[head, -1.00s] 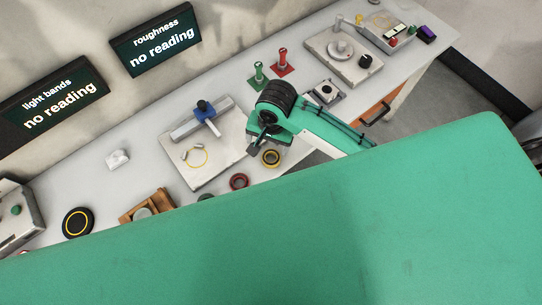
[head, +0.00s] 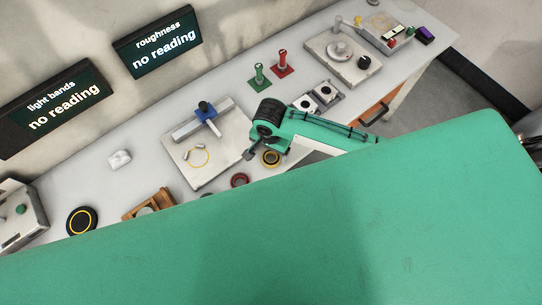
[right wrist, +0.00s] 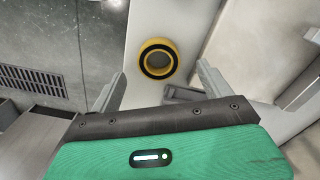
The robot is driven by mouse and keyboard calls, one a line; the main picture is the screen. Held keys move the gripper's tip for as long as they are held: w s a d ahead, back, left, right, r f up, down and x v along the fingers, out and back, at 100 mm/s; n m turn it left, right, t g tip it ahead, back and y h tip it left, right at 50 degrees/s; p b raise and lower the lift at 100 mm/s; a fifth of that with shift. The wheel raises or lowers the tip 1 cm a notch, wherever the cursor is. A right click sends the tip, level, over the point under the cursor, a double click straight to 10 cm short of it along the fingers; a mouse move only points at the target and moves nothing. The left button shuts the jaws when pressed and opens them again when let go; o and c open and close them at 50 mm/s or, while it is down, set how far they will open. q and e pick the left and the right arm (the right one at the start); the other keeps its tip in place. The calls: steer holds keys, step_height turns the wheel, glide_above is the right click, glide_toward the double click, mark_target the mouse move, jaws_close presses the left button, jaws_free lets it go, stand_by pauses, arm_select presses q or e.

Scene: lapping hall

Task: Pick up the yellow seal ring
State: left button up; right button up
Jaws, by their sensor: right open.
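The yellow seal ring (head: 271,158), a thick yellow ring with a black inner band, lies on the grey bench near its front edge. It also shows in the right wrist view (right wrist: 158,59), ahead of the gap between my fingers. My right gripper (head: 249,154) is just left of the ring in the head view. In the wrist view its two fingers (right wrist: 160,72) are spread wide with nothing between them, and the ring looks apart from both. My left gripper is not in view.
A red ring (head: 239,181) lies to the left of the seal ring. A pale plate (head: 190,176) with a blue-topped fixture (head: 205,110) lies behind it. Green (head: 259,76) and red (head: 282,64) stands are farther back. A wooden holder (head: 134,210) is at the left.

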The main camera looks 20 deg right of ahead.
mark_target(271, 160)
steer(key=shift+d+f+p, duration=0.15)
steer(key=shift+f+p, duration=0.45)
steer(key=shift+f, duration=1.6)
steer(key=c, duration=1.1)
steer(key=shift+r, duration=0.1)
